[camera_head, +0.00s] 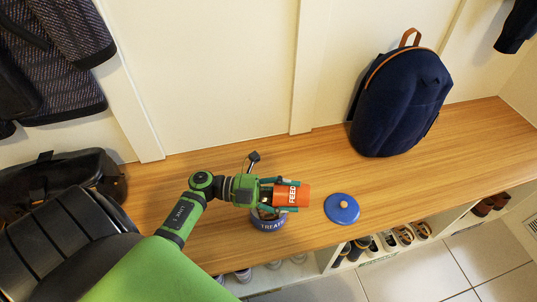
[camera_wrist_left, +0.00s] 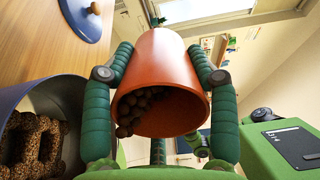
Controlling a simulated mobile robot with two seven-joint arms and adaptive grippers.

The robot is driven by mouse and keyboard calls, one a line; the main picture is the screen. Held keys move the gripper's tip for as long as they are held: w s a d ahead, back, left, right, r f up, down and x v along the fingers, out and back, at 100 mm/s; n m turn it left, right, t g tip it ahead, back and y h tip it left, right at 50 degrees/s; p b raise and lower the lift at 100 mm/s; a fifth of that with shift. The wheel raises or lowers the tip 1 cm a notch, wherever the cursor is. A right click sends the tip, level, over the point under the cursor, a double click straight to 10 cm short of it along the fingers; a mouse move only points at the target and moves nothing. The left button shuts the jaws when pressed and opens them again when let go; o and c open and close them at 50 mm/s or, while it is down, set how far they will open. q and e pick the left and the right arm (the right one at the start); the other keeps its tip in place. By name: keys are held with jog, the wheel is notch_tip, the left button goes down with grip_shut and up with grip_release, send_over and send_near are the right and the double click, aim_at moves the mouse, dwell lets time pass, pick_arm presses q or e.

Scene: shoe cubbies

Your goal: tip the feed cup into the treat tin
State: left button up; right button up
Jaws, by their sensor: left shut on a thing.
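The orange feed cup (camera_head: 303,195), lettered FEED, is in my left gripper (camera_head: 291,195), which is shut around its sides. The cup is tipped on its side above the blue treat tin (camera_head: 267,224), which stands uncovered on the wooden bench. In the left wrist view the cup (camera_wrist_left: 160,70) has its mouth towards the camera, with round brown pellets (camera_wrist_left: 138,108) inside near the rim. The tin (camera_wrist_left: 66,100) shows at the left, holding brown treats (camera_wrist_left: 38,138). The cup and arm partly hide the tin in the head view. My right gripper is not in view.
A blue lid (camera_head: 341,209) with a wooden knob lies on the bench (camera_head: 240,150) just right of the tin. A navy backpack (camera_head: 402,100) stands at the back right, and a black bag (camera_head: 60,190) at the left. Shoes (camera_head: 390,240) fill cubbies below the front edge.

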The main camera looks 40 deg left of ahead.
aim_at(275, 186)
pick_arm(q)
jog(key=shift+a+r+h, duration=0.1)
jog(key=shift+r+h, duration=0.2)
jog(key=shift+r, duration=0.05)
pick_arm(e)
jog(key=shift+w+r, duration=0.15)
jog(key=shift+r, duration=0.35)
pick_arm(q)
jog(key=shift+s+r+t+b, duration=0.1)
jog(key=shift+r+t+b, duration=0.2)
jog(key=shift+r+b, duration=0.05)
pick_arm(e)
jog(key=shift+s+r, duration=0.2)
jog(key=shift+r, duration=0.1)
pick_arm(q)
jog(key=shift+a+h, duration=0.1)
jog(key=shift+h, duration=0.2)
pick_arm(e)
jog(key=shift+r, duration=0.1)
pick_arm(q)
jog(key=shift+s+a+r+h+b, duration=0.1)
jog(key=shift+r+h+b, duration=0.2)
jog(key=shift+r, duration=0.2)
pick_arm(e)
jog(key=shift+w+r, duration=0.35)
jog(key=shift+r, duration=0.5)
